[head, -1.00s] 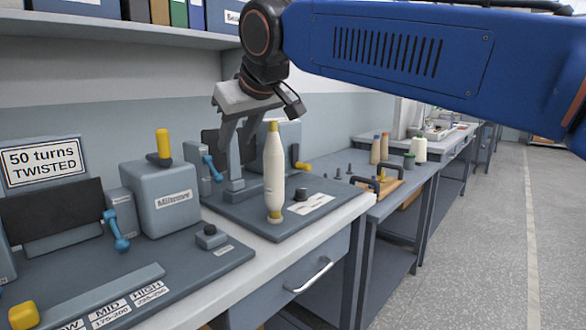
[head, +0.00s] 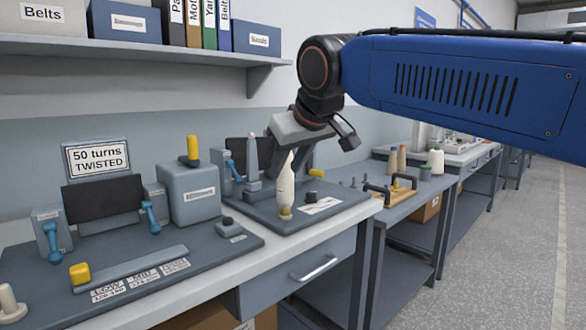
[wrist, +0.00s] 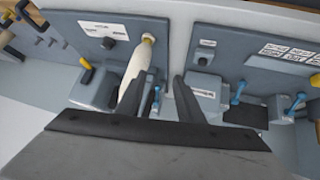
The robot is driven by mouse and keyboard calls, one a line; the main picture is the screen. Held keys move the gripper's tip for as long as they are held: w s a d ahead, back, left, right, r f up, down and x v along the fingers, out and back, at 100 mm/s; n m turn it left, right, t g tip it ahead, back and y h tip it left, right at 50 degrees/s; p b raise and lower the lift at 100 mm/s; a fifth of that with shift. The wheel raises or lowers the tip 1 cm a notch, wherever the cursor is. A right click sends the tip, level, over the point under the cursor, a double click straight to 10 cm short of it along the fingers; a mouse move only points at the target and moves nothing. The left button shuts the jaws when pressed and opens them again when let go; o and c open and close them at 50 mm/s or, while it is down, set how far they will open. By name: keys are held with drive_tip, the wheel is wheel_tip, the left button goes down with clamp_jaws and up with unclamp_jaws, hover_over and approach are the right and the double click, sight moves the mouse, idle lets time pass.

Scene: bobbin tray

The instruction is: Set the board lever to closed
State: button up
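A lever with a yellow grip (head: 317,172) sits at the back right of the farther grey board (head: 350,193); in the wrist view its yellow grip (wrist: 86,76) is left of the bobbin. Blue-knobbed levers show on both boards: one on the farther board (head: 235,170) and two on the nearer board (head: 153,218) (head: 52,245). No label marks which is the board lever, and no closed mark is readable. My gripper (wrist: 157,92) is open above the farther board. A cream bobbin (head: 286,190) stands upright there, close to the left finger in the wrist view; contact cannot be told.
A grey box (head: 195,190) with a yellow-topped handle (head: 192,150) stands left of the farther board. The nearer board has a yellow slider knob (head: 80,273). A shelf (head: 180,52) overhangs the back. A side table (head: 415,195) holds cones and a wooden block with handles.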

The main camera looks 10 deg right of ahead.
drive_tip(key=shift+s+d+f, duration=0.15)
drive_tip(key=shift+d, duration=0.1)
